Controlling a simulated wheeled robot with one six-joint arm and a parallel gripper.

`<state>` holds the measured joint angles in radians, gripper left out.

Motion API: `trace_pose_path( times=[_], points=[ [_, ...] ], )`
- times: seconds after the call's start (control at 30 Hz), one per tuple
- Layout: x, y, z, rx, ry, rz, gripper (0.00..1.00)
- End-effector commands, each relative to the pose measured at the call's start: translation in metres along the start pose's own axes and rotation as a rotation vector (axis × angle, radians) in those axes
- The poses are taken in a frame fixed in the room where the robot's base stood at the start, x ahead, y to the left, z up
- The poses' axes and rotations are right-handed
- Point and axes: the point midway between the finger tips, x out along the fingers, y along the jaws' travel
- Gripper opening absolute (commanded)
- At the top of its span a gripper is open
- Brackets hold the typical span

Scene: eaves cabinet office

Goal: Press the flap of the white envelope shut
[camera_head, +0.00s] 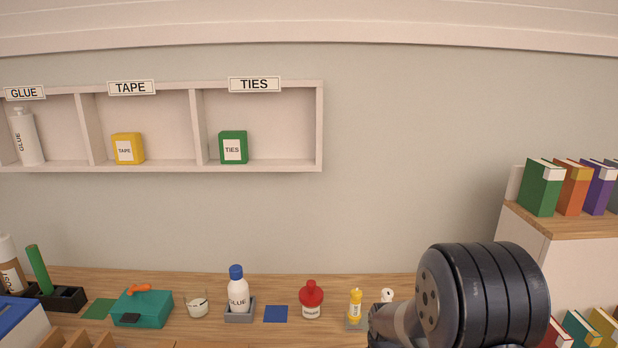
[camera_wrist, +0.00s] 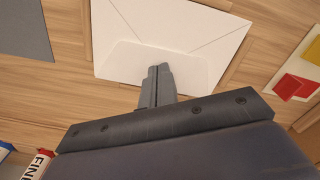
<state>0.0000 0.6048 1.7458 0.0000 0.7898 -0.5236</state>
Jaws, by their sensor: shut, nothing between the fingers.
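The white envelope (camera_wrist: 190,25) lies on the wooden surface in the wrist view, with diagonal seam lines and a rounded flap (camera_wrist: 125,62) toward my gripper. My gripper (camera_wrist: 159,70) is shut and empty, its fingertips over the flap in the picture. I cannot tell whether the tips touch the flap or how flat it lies. In the head view my dark arm shows at the lower right, and the envelope is not visible.
A grey sheet (camera_wrist: 18,28) lies left of the envelope, and a card with a red patch (camera_wrist: 297,85) lies right. In the head view, a glue bottle (camera_head: 238,290), red-capped bottle (camera_head: 311,300) and teal box (camera_head: 142,308) stand along the desk's back below wall shelves (camera_head: 265,168).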

Motion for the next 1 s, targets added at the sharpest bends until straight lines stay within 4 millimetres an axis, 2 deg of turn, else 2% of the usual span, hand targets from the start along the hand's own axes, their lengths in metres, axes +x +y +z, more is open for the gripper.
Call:
trace_pose_path(
  times=[0.57, 1.0],
  points=[
    [0.0, -0.001, 0.001, 0.0, -0.004, -0.002, 0.0],
    [-0.035, 0.0, 0.0, 0.0, 0.0, 0.0, 0.0]
  ],
)
